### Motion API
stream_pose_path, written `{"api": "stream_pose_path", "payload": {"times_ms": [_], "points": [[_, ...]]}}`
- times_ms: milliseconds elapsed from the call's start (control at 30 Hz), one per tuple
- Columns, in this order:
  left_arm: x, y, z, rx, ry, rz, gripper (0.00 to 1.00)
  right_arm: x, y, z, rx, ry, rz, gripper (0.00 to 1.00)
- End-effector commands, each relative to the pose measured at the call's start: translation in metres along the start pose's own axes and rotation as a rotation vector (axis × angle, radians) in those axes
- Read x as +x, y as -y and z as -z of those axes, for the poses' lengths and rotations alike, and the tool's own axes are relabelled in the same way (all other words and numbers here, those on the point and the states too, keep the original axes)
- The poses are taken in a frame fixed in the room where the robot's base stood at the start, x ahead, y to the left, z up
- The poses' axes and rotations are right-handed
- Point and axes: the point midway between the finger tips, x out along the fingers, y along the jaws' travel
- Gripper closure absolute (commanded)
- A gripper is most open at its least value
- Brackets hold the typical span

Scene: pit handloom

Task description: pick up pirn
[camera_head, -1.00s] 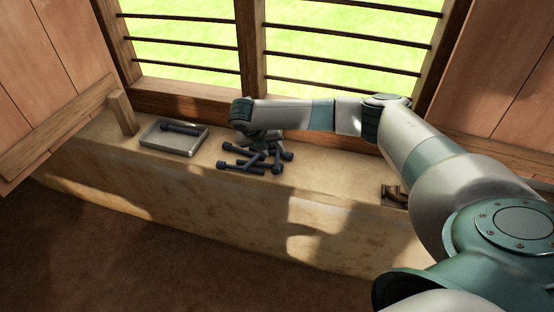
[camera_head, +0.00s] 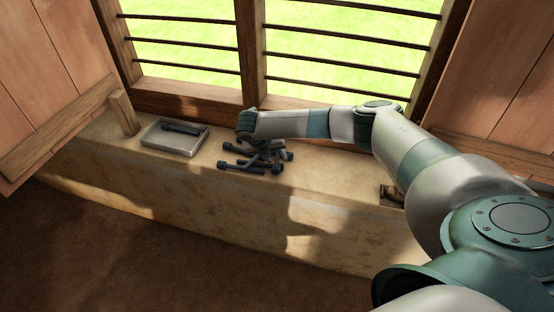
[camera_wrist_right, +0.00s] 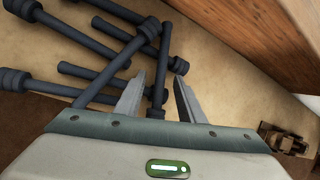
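Several dark blue-grey pirns (camera_head: 250,165), rods with thick ends, lie crossed in a loose pile on the ledge. My right gripper (camera_wrist_right: 161,72) is down at the pile, seen best in the right wrist view. Its two fingers are apart, with one pirn (camera_wrist_right: 160,88) showing in the gap between them. I cannot tell whether either finger touches it. Other pirns (camera_wrist_right: 110,72) lie across each other to the left of the fingers. In the head view my wrist hides the fingertips and part of the pile. My left gripper is not in view.
A shallow grey tray (camera_head: 164,143) with one dark pirn in it stands left of the pile. A barred window with a wooden frame (camera_head: 190,103) rises behind the ledge (camera_head: 330,178). A small brown object (camera_wrist_right: 285,138) lies on the ledge to the right.

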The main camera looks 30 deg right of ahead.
Motion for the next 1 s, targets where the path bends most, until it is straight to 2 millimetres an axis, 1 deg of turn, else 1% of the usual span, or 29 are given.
{"api": "stream_pose_path", "payload": {"times_ms": [133, 167, 200, 267, 300, 533, 767, 900, 1000], "points": [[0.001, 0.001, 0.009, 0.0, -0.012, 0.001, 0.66, 0.0, 0.0, 0.0, 0.0, 0.0, 0.0, 0.65], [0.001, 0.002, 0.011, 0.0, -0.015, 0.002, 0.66, 0.0, 0.0, 0.0, 0.0, 0.0, 0.0, 0.67], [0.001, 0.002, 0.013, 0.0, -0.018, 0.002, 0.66, 0.0, 0.0, 0.0, 0.0, 0.0, 0.0, 0.77], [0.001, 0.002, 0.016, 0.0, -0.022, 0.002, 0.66, 0.0, 0.0, 0.0, 0.0, 0.0, 0.0, 0.91], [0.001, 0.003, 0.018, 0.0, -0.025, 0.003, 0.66, 0.0, 0.0, 0.0, 0.0, 0.0, 0.0, 1.0], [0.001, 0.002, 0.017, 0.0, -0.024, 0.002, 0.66, 0.0, 0.0, 0.0, 0.0, 0.0, 0.0, 1.0], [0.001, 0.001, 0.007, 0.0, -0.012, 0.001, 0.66, -0.002, 0.0, -0.001, 0.001, 0.0, -0.001, 1.0], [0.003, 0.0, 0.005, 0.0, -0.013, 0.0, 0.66, -0.008, 0.003, -0.004, 0.002, 0.001, -0.001, 1.0], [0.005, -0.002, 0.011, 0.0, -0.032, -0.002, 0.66, -0.018, 0.006, -0.008, 0.002, 0.001, -0.002, 1.0]]}}
